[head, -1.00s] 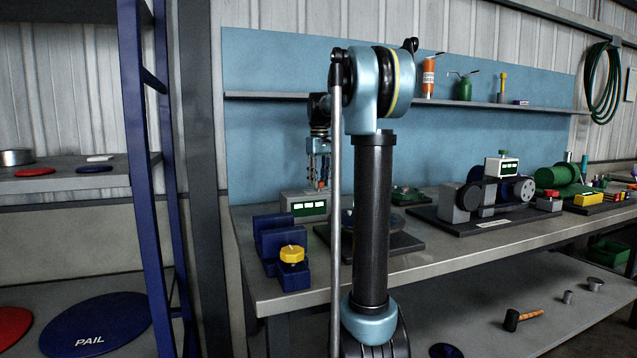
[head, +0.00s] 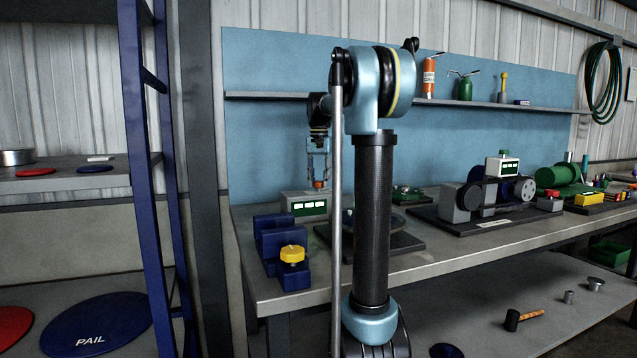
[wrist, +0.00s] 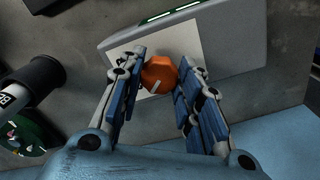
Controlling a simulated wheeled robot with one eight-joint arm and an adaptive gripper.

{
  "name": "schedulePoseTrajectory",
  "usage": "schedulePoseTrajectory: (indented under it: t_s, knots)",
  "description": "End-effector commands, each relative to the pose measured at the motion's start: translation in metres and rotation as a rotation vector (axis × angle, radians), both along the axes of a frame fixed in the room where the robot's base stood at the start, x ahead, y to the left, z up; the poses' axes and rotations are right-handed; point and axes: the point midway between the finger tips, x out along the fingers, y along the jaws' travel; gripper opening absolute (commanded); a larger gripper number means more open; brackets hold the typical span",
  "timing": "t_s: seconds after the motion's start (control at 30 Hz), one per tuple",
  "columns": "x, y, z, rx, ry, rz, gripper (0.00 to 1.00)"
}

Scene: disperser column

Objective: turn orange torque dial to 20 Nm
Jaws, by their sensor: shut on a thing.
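The orange torque dial (wrist: 158,72) shows in the wrist view as a faceted knob on a white plate (wrist: 190,38) on top of a light grey box (wrist: 245,42). A pale pointer line on it runs toward the lower edge of the picture, slightly left. My gripper (wrist: 160,68) has a finger on each side of the dial and is shut on it. In the head view my gripper (head: 319,181) points down at the dial (head: 319,186) on the grey box (head: 290,197), which has green displays (head: 308,207). The scale marks are not readable.
A blue block fixture with a yellow knob (head: 292,254) stands in front of the grey box. A dark-based machine (head: 400,243) is to its right, partly behind my arm. A motor and pulley rig (head: 480,195) stands farther right on the bench.

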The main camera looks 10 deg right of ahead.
Motion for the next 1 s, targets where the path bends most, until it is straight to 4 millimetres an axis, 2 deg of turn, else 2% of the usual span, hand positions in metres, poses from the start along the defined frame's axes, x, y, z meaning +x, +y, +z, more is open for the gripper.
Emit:
schedulePoseTrajectory:
  t_s: [0.4,0.93,0.97,1.0]
  knots:
    - [0.0003,0.0030,0.0000,0.004,0.000,-0.180,0.08]
    - [0.0005,0.0036,0.0000,0.005,0.000,-0.202,0.08]
    - [0.0005,0.0036,0.0000,0.005,0.000,-0.202,0.34]
    - [0.0005,0.0036,0.0000,0.005,0.000,-0.202,0.43]
